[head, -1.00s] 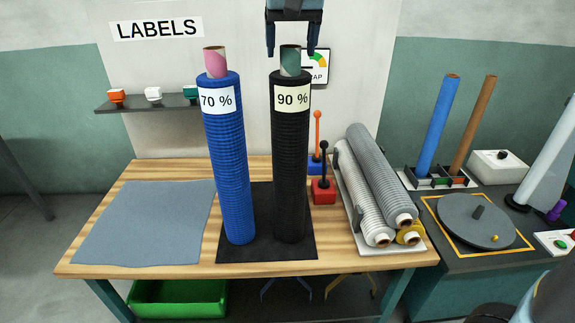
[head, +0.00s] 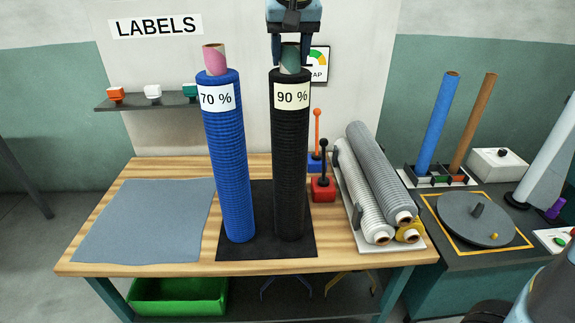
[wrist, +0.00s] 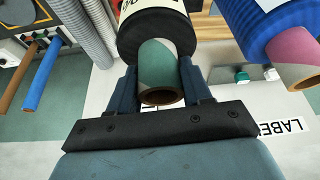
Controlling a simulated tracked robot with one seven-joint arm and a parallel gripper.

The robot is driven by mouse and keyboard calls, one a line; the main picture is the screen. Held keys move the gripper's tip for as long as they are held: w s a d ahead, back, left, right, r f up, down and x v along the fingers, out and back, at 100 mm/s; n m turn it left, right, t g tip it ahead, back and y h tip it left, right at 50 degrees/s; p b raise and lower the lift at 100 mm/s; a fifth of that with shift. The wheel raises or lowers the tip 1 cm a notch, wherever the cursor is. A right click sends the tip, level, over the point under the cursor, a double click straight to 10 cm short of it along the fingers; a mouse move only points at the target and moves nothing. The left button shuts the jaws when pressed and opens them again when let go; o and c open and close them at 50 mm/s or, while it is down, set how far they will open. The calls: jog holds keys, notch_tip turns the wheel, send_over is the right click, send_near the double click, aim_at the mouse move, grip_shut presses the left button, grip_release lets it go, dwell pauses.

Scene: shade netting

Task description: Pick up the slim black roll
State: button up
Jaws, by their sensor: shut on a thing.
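The slim black roll (head: 291,150) stands upright on a black mat (head: 265,252) on the wooden bench, with a "90 %" label near its top. Its green core end (head: 290,62) sticks up above the netting. My gripper (head: 291,55) has come down from above and is shut on that core, with one finger on each side. The wrist view shows the fingers (wrist: 160,85) against the green core (wrist: 160,68), with the black netting beyond. The roll's base appears to rest on the mat.
A blue "70 %" roll (head: 225,160) with a pink core stands close on the left. Grey rolls (head: 380,175) lie in a rack at right. A red block with a black lever (head: 323,187) stands between. A grey sheet (head: 145,220) lies flat at left.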

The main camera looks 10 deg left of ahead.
grip_shut()
jog(key=shift+r, duration=0.1)
dwell(0.4)
